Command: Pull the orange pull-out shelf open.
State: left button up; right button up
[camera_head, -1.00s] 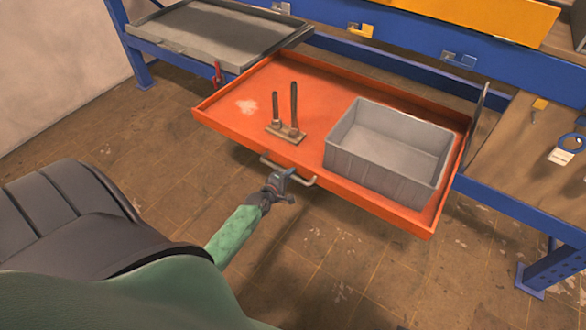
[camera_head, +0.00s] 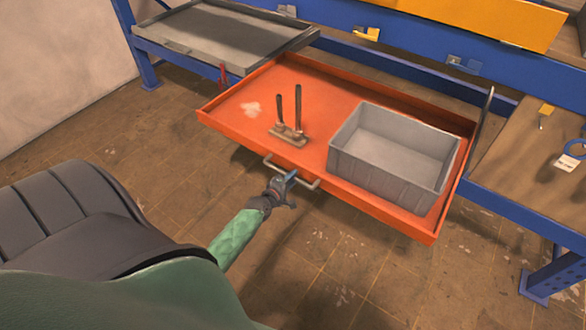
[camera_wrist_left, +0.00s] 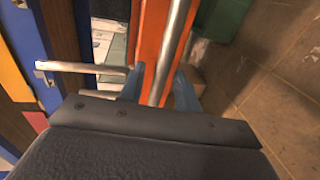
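The orange pull-out shelf (camera_head: 229,120) stands far out from the blue frame in the head view. Its pale bar handle (camera_head: 304,185) is on the front edge. My left gripper (camera_head: 289,178) is at this handle. In the left wrist view, the metal handle bar (camera_wrist_left: 172,45) runs between the two blue fingers of my left gripper (camera_wrist_left: 160,80). The fingers are apart, with some room beside the bar, so the gripper looks open around it. Exact contact is hard to tell. My right gripper is out of view.
A grey bin (camera_head: 385,180) and a small stand with two upright dark tools (camera_head: 298,110) are on the shelf. A grey tray (camera_head: 225,38) is at the back left. A wooden worktop (camera_head: 525,165) is at the right. The floor (camera_head: 330,265) before the shelf is clear.

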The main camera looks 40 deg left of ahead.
pick_arm(q)
jog(key=v, duration=0.7)
jog(key=shift+b, duration=0.35)
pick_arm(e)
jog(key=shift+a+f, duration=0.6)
pick_arm(q)
jog(key=shift+f, duration=0.1)
